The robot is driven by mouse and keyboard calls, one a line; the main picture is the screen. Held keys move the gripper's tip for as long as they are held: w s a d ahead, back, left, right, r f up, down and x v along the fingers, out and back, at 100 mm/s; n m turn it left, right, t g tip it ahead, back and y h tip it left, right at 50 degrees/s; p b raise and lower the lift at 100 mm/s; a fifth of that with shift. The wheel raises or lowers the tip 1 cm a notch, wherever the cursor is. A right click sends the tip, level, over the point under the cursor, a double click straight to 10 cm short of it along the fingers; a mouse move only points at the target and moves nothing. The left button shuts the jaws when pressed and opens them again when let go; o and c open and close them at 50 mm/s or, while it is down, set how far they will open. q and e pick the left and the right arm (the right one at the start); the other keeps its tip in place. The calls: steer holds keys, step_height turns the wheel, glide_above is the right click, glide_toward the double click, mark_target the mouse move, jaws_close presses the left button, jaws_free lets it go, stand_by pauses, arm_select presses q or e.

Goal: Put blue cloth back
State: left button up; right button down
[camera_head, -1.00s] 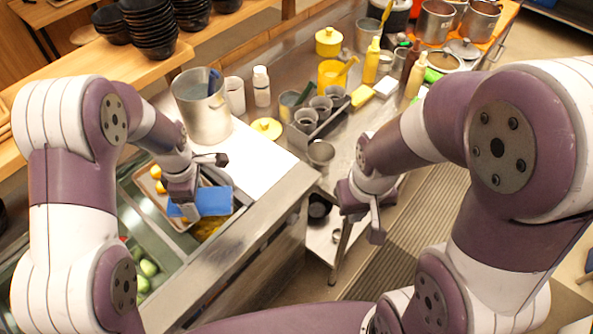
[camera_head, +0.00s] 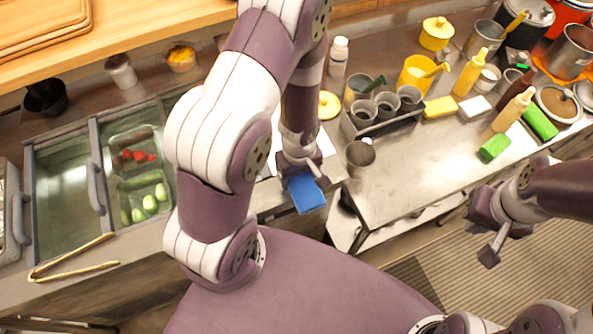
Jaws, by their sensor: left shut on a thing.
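The blue cloth (camera_head: 306,193) is a flat blue rectangle. My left gripper (camera_head: 303,174) is shut on it and holds it above the front edge of the metal counter, near the white board. The cloth hangs tilted below the fingers, and its upper part is hidden by the gripper. My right gripper (camera_head: 490,243) is at the right, over the striped floor mat, away from the counter. It holds nothing that I can see, and its finger gap is not clear.
A metal rack with grey cups (camera_head: 385,122), a yellow sponge (camera_head: 439,107), a white block (camera_head: 474,107) and green blocks (camera_head: 494,147) stand on the counter. Tongs (camera_head: 75,262) lie at the left by the vegetable trays (camera_head: 140,172). The counter's front middle (camera_head: 410,180) is clear.

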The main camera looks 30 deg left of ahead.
arm_select(q)
steer(key=w+a+f, duration=0.1)
steer(key=w, duration=0.1)
steer(key=w+a+f+p, duration=0.1)
steer(key=a+f, duration=0.1)
steer(key=shift+w, duration=0.4)
steer(key=f+b, duration=0.2)
steer(key=f, duration=0.1)
steer(key=shift+s+a+f, duration=0.15)
steer(key=shift+a, duration=0.05)
steer(key=shift+s+f, duration=0.1)
steer(key=shift+f, duration=0.25)
arm_select(e)
steer(key=shift+w+d+f, duration=0.2)
steer(key=shift+w+f, duration=0.1)
steer(key=shift+f, duration=0.2)
steer(key=shift+w, duration=0.1)
